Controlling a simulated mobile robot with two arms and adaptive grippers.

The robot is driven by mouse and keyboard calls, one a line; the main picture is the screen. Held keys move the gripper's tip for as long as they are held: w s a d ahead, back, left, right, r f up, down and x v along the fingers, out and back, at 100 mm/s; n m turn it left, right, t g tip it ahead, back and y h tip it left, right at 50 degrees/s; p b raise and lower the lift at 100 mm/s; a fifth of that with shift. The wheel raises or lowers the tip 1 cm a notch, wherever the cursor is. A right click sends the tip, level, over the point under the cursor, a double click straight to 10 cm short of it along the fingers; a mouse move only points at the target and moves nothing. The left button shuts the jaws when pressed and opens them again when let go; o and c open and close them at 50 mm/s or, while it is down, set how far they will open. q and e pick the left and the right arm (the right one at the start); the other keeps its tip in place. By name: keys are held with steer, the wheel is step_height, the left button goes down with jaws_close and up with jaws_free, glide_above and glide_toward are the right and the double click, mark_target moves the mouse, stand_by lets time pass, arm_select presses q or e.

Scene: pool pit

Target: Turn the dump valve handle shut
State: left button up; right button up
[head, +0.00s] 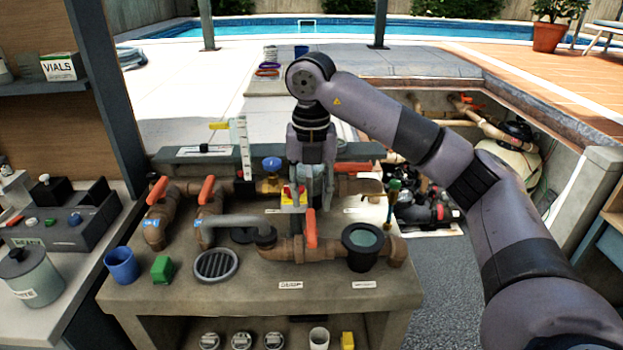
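Several orange-red lever handles stand on the brown pipework of the bench. One upright handle (311,228) is on the front pipe, just below my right gripper. Two more tilted handles, one at far left (157,190) and one beside it (206,190), sit on the left pipes. Another handle (352,167) lies flat behind, to the right. My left gripper is out of view.
The concrete bench (265,298) also holds a blue cup (121,265), a green block (162,269), a round grate (216,265) and a black-rimmed pot (362,247). A blue-knobbed valve (271,165) and a yellow-red part (290,195) stand close to the gripper.

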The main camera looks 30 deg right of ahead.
steer(key=shift+r, duration=1.95)
